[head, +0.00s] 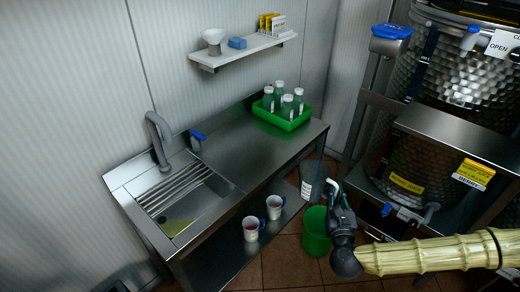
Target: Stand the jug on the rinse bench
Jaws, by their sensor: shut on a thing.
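The rinse bench (235,155) is a steel bench along the wall, with a sink under a slatted rack at its left end. Its worktop is bare between the tap and the green tray. My gripper (335,194) is in front of the bench's right end. It is shut on what looks like the jug (307,188), a see-through, bluish vessel with a white label. The jug looks roughly upright and shows against the bench's right end. Its outline is faint and its base is hard to make out. I cannot tell its exact distance from the bench edge.
A green tray (264,113) with several capped bottles stands at the worktop's back right. A tap (158,135) rises by the sink. Two mugs (250,228) (274,206) stand on the lower shelf. A green bucket (316,232) is below my gripper. Steel tanks (455,75) stand at right.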

